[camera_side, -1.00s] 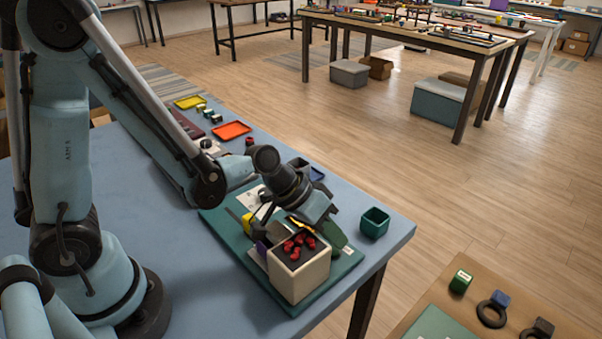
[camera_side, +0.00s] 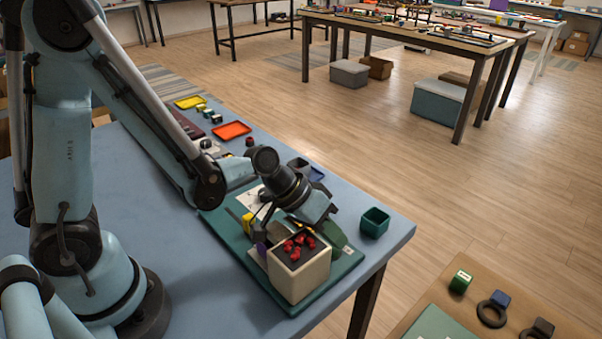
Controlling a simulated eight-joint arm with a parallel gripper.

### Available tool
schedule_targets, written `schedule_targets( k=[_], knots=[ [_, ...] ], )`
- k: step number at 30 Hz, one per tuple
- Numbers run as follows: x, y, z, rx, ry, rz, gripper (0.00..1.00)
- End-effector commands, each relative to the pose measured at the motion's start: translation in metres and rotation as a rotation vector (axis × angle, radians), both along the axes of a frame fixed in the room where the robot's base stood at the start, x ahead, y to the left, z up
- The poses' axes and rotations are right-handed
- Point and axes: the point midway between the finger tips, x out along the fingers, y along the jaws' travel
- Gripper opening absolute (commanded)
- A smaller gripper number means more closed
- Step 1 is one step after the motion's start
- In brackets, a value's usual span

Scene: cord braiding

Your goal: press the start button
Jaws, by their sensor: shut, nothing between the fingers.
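A cream box (camera_side: 303,279) with a dark top and several red pieces (camera_side: 300,245) on it stands on the teal mat (camera_side: 222,232) near the blue table's front right edge. My gripper (camera_side: 303,222) is tilted down just behind the box's top. Its fingers are shut and appear empty; their tips are partly hidden by its own body and the box. I cannot make out a marked start button, and cannot tell whether the fingers touch anything.
A green open bin (camera_side: 375,222) stands right of the mat. An orange tray (camera_side: 232,130) and a yellow tray (camera_side: 190,102) lie farther back. A yellow block (camera_side: 248,222) is left of my gripper.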

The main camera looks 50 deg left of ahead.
Motion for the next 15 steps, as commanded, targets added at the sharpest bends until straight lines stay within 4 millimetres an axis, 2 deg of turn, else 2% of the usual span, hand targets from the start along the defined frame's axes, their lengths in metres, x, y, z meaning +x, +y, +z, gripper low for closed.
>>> schedule_targets(
  k=[1,15],
  knots=[
    [-0.0084,-0.003,-0.0074,0.056,-0.011,-0.076,0.0],
    [-0.0155,-0.003,0.0021,0.05,-0.009,-0.075,0.0]
  ],
)
